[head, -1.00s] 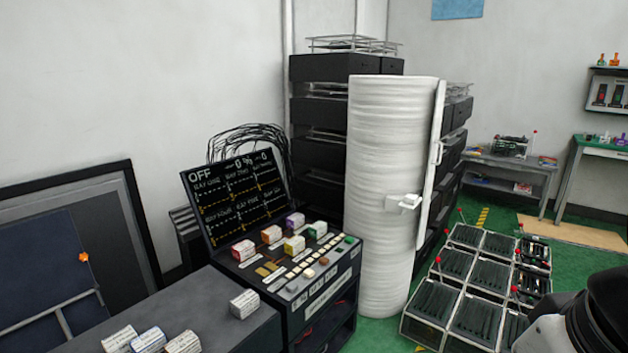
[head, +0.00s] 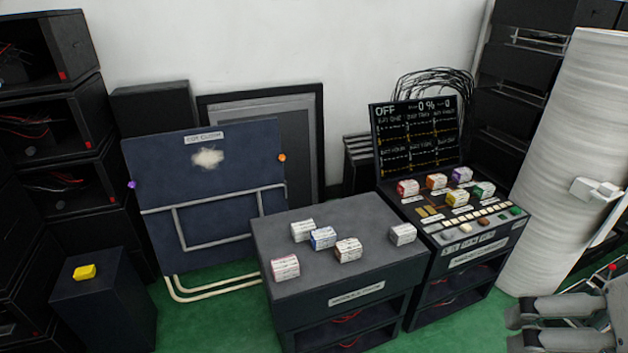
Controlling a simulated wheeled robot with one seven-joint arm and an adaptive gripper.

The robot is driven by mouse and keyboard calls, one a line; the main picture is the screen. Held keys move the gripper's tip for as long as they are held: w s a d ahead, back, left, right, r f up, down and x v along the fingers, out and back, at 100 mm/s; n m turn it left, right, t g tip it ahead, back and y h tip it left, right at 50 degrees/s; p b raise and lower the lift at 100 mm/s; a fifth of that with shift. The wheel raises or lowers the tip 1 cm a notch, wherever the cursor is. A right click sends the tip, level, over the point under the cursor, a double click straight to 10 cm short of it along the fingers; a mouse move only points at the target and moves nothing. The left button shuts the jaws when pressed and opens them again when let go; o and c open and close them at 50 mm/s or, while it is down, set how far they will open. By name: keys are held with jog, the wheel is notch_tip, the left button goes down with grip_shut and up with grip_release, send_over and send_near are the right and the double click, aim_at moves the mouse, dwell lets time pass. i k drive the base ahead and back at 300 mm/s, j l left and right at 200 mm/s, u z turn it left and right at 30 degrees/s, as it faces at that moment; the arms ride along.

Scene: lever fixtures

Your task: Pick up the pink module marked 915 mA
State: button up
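A small white block with pinkish edges (head: 285,267) lies at the front left of the dark grey bench top in the head view. It looks like the pink module, but its print is too small to read, so I cannot confirm 915 mA. Part of my arm with what looks like my gripper (head: 548,322) shows at the lower right edge, well to the right of the bench and apart from all modules. Its fingers cannot be made out clearly enough to tell open from shut.
The bench (head: 270,232) also carries a blue-edged module (head: 322,238), a brownish one (head: 348,250) and two whitish ones. To its right stands a control console (head: 470,255) with several coloured modules and an OFF screen (head: 415,135). A dark pedestal (head: 105,305) stands left.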

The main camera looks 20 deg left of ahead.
aim_at(287, 268)
jog(key=u, duration=0.95)
jog(key=j+z, duration=0.25)
jog(key=j, duration=0.45)
jog(key=l+z, duration=0.25)
jog(key=z, duration=0.15)
jog(key=l+z, duration=0.2)
jog(key=z, duration=0.25)
jog(key=i+l+z, duration=0.15)
jog(key=z, duration=0.25)
jog(key=i+j, duration=0.1)
jog(key=j, duration=0.25)
jog(key=i+j, duration=0.1)
jog(key=j, duration=0.65)
jog(key=i+j, duration=0.15)
jog(key=j, duration=0.2)
jog(key=u, duration=0.05)
